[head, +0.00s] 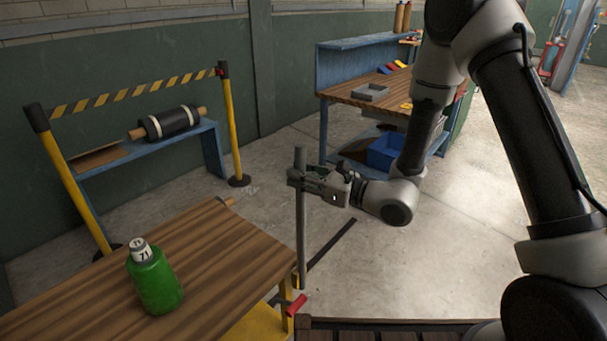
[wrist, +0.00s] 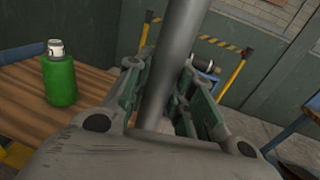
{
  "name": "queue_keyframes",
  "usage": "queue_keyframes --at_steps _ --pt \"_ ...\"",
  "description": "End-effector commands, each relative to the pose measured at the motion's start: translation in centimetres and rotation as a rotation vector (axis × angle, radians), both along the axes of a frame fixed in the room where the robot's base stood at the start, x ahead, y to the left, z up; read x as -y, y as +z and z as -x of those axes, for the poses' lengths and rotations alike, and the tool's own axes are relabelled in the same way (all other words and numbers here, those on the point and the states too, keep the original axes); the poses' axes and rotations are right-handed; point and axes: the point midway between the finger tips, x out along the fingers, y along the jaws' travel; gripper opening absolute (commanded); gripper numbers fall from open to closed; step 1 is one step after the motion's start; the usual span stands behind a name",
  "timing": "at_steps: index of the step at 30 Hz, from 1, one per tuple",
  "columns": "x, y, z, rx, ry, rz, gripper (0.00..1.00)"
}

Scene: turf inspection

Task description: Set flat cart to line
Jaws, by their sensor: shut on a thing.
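My gripper (head: 308,180) is shut on an upright grey post (head: 301,235). In the wrist view the post (wrist: 170,60) runs between the two fingers (wrist: 160,105). The post's lower end is by the right corner of a wood-topped stand (head: 195,260) with yellow parts below; I cannot tell whether it is fixed to it. I cannot tell for sure which thing is the flat cart. A dark straight strip (head: 332,245) lies on the floor behind the post. A red lever-like piece (head: 297,304) shows near the stand's corner.
A green bottle (head: 155,282) with a white cap stands on the wood top. A blue bench with a black roll (head: 172,122) stands behind yellow posts and a striped barrier (head: 140,92). A blue workbench (head: 345,87) is farther back. Open concrete floor lies at right.

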Motion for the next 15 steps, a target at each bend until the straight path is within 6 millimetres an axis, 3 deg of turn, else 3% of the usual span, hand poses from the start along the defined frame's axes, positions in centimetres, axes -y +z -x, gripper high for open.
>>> queue_keyframes --at_steps 6,7,10,15 --pt "-0.2 -0.16 0.59 -0.005 0.015 0.002 0.0" --pt "-0.21 -0.16 0.61 -0.005 0.015 0.002 0.25" --pt "-0.21 -0.16 0.59 -0.006 0.015 0.003 0.44" --pt "-0.16 -0.1 0.42 -0.004 0.011 0.001 0.46"
